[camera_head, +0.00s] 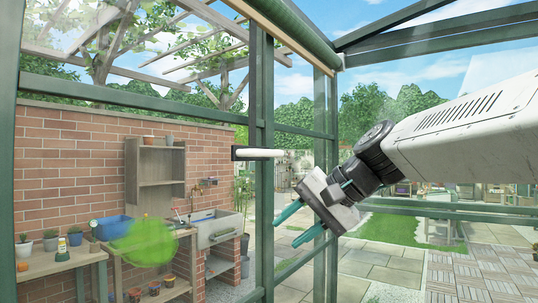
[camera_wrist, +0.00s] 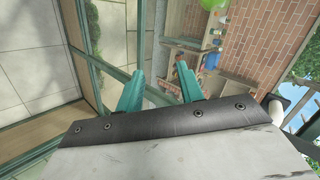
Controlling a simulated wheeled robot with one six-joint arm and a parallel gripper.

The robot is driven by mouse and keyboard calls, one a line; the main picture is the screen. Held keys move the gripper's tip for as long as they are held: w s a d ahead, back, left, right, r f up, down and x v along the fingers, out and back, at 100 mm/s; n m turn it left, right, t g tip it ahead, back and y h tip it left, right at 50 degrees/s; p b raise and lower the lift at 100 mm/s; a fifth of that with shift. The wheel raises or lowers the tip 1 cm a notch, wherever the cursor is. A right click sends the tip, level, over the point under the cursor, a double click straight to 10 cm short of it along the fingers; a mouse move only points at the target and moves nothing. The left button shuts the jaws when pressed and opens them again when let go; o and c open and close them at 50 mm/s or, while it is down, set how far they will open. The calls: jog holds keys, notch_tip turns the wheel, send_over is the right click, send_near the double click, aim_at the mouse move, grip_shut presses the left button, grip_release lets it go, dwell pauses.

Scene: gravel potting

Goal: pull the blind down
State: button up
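A tan strip (camera_head: 283,37) runs under the dark green beam at the top of the glass wall. It may be the rolled-up blind, but I cannot tell for sure; no lowered blind shows. A pale horizontal bar (camera_head: 263,153) on a black mount sits at a green post, and also shows at the right of the wrist view (camera_wrist: 276,108). I cannot tell whether it belongs to the blind. My gripper (camera_head: 288,232) is right of and below the bar, apart from it. Its two teal fingers are spread and empty, as the wrist view (camera_wrist: 160,70) also shows.
Green posts (camera_head: 265,100) and glass panes stand close to my gripper. A wooden bench (camera_head: 60,262) with pots and a blue tub (camera_head: 115,228), a sink (camera_head: 215,228) and a shelf (camera_head: 160,177) stand by the brick wall. A blurred green round shape (camera_head: 143,243) is before the bench.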

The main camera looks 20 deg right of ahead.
aim_at(274, 153)
jog(key=w+d+r+m+t+y, duration=0.1)
jog(key=w+d+r+m+t, duration=0.15)
jog(key=w+r, duration=0.4)
jog(key=w+d+r+m+t+y, duration=0.1)
jog(key=w+d+r+m+t, duration=0.15)
jog(key=w+r, duration=0.4)
jog(key=shift+n+t, duration=0.3)
jog(key=w+a, duration=0.1)
jog(key=w, duration=0.1)
jog(key=w+a+r, duration=0.1)
jog(key=a, duration=0.1)
jog(key=shift+w, duration=0.35)
jog(key=shift+w+a+f, duration=0.15)
jog(key=shift+w+a, duration=0.15)
jog(key=shift+w, duration=0.1)
grip_shut()
